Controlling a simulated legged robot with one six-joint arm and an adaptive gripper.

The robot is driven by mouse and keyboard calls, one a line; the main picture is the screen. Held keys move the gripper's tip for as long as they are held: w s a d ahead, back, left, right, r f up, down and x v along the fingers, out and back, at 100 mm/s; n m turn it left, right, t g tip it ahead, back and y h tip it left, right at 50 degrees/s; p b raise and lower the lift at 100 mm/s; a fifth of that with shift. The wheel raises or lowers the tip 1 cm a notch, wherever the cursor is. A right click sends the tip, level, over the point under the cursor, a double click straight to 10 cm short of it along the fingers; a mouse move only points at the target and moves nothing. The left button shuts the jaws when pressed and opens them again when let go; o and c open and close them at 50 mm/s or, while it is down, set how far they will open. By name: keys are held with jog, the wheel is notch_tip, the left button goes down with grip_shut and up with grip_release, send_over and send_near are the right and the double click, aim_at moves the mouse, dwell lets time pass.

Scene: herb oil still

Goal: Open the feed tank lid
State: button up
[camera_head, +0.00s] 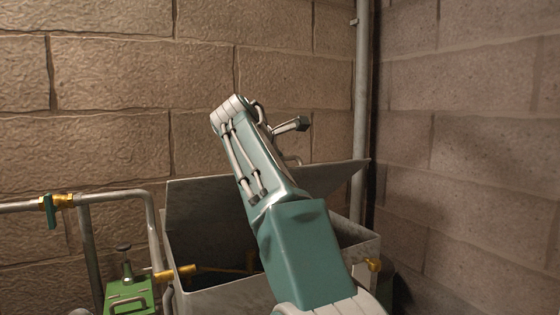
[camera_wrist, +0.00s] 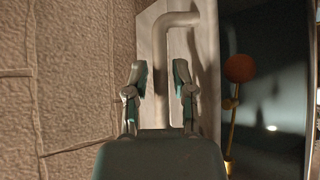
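The feed tank is a grey metal box (camera_head: 215,301) in the lower middle of the head view. Its lid (camera_head: 195,205) stands raised and tilted at the back, and the dark inside shows. My arm crosses in front and hides the middle of the lid. In the wrist view, my gripper (camera_wrist: 161,82) is open, its two fingers apart. A grey bent bar (camera_wrist: 180,19), apparently the lid's handle, runs down between the fingers against a pale panel. I see no clear contact. A reddish ball (camera_wrist: 239,68) on a brass rod shows inside the tank, right of the gripper.
A grey pipe with a brass valve (camera_head: 61,201) runs at the left. A green box (camera_head: 131,298) with a knob stands below it. A vertical pipe (camera_head: 361,90) rises in the corner behind the tank. Block walls (camera_head: 110,90) close off the back and right.

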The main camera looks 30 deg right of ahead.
jog(key=v, duration=1.1)
jog(key=shift+a, duration=0.15)
